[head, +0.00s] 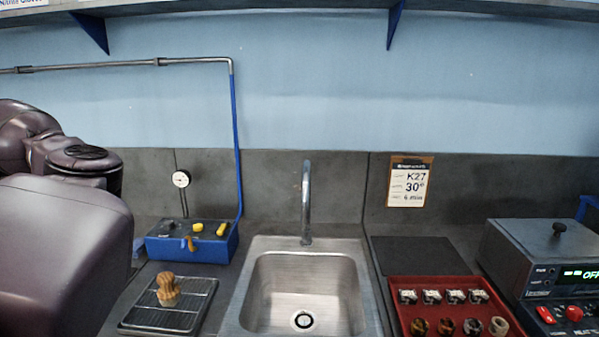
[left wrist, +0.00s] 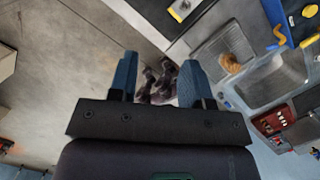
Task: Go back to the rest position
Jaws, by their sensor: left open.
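My left arm (head: 60,230) fills the left edge of the head view, and its gripper is out of that picture. In the left wrist view my left gripper (left wrist: 157,78) is open, its two blue fingers apart with nothing held between them. Dark parts, probably of my own body, show beyond the fingers above the floor (left wrist: 60,60). The bench lies off to the right in that view, clear of the fingers. My right gripper shows in neither view.
The bench holds a blue box (head: 215,250), a drip rack (head: 150,318) with a wooden-knobbed piece (head: 167,289), a steel sink (head: 270,290) with a tall tap (head: 306,205), a red tray (head: 410,312) of small parts and a grey device (head: 520,245). A shelf (head: 250,10) overhangs the back.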

